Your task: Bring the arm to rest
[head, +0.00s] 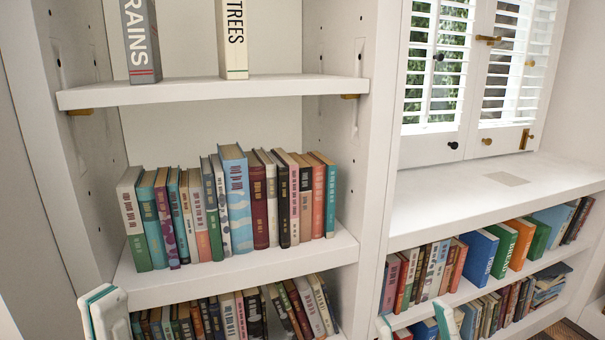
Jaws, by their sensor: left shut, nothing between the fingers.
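My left gripper (104,303) shows at the bottom left edge, white with teal on its fingers. Its fingers are together with nothing seen between them, in front of the left bookcase (240,277). My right gripper (415,323) shows only by its fingertips at the bottom edge. Its two white and teal fingers stand apart, and I see nothing held between them. It is in front of the lower right bookshelves. The rest of both arms is out of the picture.
A row of books (230,203) stands on the left middle shelf, with more books (236,314) below. Two thick books, one grey (141,40) and one white (232,38), stand above. Books (483,255) also fill the right shelves. The white ledge (460,205) under the shutters (430,70) is clear.

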